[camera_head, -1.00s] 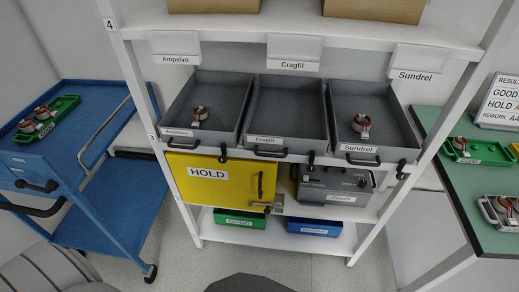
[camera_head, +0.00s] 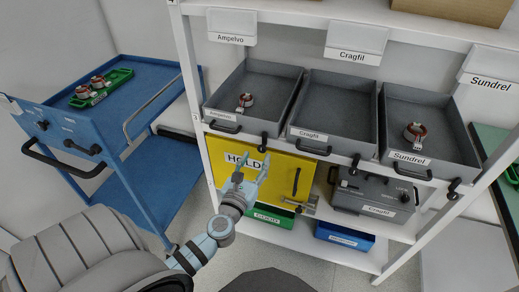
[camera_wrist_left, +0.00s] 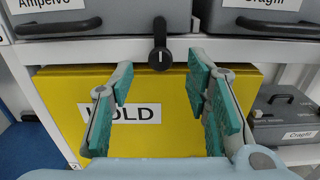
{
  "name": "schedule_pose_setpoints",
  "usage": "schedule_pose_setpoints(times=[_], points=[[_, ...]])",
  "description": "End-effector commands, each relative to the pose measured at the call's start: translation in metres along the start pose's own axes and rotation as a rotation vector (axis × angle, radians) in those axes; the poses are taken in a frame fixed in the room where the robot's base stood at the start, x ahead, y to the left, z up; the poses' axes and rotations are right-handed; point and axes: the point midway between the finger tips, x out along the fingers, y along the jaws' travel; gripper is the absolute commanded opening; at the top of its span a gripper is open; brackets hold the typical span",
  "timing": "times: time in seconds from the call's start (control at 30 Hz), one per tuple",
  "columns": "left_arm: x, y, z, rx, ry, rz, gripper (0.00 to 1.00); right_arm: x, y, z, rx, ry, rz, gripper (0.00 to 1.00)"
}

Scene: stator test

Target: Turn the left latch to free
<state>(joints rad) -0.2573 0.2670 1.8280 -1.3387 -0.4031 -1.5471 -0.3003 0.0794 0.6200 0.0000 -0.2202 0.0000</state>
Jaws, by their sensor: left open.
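The left latch (camera_head: 263,142) is a small black turn knob on the front shelf edge, between the Ampelvo tray (camera_head: 224,127) and the Cragfil tray (camera_head: 309,134). In the left wrist view the latch (camera_wrist_left: 160,58) shows at the top centre, its handle pointing up and a white mark on its round hub. My left gripper (camera_head: 250,176) is open and empty, below the latch and in front of the yellow HOLD panel (camera_head: 285,172). In the left wrist view the teal-padded fingers (camera_wrist_left: 159,88) stand wide apart, with the latch beyond and above them. My right gripper is out of view.
More black latches (camera_head: 355,162) sit along the shelf edge, with a Sundrel tray (camera_head: 450,170) at right. Below are a grey Cragfil box (camera_head: 375,192), a green bin (camera_head: 272,214) and a blue bin (camera_head: 343,237). A blue cart (camera_head: 125,70) stands at left.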

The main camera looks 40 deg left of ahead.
Motion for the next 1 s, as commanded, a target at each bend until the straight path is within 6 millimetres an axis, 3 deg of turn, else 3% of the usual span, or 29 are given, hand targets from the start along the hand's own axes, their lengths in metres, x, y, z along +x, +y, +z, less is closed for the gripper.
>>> schedule_pose_setpoints(times=[0.1, 0.2, 0.53, 0.8, 1.0], points=[[0.028, 0.0, 0.0, -0.002, -0.001, 0.001, 0.44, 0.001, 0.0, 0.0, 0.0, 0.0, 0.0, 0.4], [0.041, 0.0, -0.002, -0.001, 0.001, 0.001, 0.44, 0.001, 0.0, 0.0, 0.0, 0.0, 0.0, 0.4], [0.048, 0.0, -0.002, -0.003, 0.002, 0.0, 0.44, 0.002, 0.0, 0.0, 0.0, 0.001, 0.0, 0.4], [0.047, 0.0, -0.002, -0.003, 0.002, 0.0, 0.02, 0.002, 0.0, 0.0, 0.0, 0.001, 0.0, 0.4], [0.047, 0.0, -0.002, -0.008, 0.002, 0.0, 0.0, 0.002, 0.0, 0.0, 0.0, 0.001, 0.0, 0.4]])
